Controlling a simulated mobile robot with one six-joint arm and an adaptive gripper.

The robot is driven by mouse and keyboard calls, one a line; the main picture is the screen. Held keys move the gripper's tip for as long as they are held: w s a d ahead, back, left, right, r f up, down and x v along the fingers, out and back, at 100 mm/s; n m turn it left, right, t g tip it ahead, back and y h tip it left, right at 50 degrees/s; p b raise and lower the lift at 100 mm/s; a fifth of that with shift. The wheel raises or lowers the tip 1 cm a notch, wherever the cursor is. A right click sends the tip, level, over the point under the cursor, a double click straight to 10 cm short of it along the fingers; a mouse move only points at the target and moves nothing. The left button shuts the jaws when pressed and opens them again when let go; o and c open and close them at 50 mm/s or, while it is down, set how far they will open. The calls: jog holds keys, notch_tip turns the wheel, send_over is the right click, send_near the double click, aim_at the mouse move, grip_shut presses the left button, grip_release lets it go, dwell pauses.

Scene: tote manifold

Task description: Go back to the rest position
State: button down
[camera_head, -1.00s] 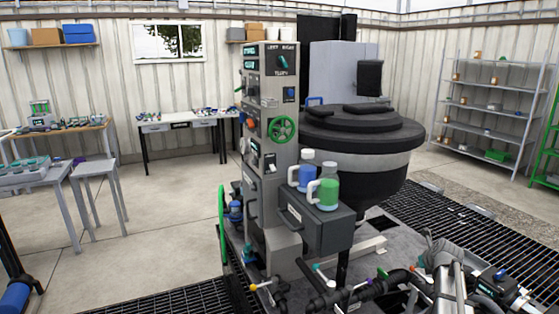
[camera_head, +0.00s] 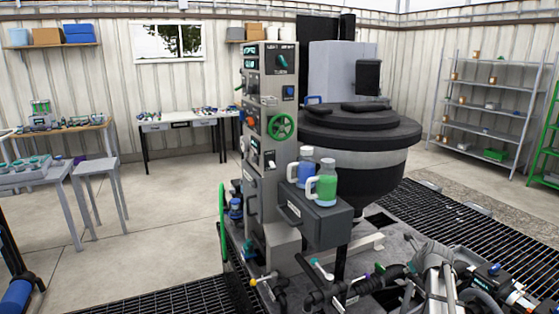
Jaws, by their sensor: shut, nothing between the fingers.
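Grey metal and black jointed parts at the lower right seem to be my own arm, folded low and cut by the bottom edge. I cannot make out my gripper or its fingers among them. The tall grey control column (camera_head: 270,120) with a green handwheel (camera_head: 282,128) stands at the centre. Beside it, a blue bottle (camera_head: 304,172) and a green bottle (camera_head: 327,187), both with white handles, stand upright on a dark grey box (camera_head: 318,222).
A large black lidded tank (camera_head: 360,150) stands behind the box. Pipes with coloured valve handles (camera_head: 322,270) run along the bottom. Dark floor grating (camera_head: 470,230) lies at the right. Tables (camera_head: 95,168) stand at the left; bare concrete floor (camera_head: 165,215) lies between them and the column.

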jog(key=s+a+f+n+g+b, duration=0.1)
jog(key=s+a+f+n+g, duration=0.1)
jog(key=s+a+n, duration=0.9)
jog(key=s+a+f+n+g+b, duration=0.1)
jog(key=s+a+f+n+g, duration=0.2)
jog(key=s+a+n, duration=0.8)
jog(key=shift+s+a+f+n+g+h, duration=0.3)
jog(key=shift+a+n+g, duration=0.8)
jog(key=shift+a+n, duration=2.75)
jog(key=d+n, duration=0.2)
jog(key=shift+d+n, duration=0.25)
jog(key=shift+d, duration=0.05)
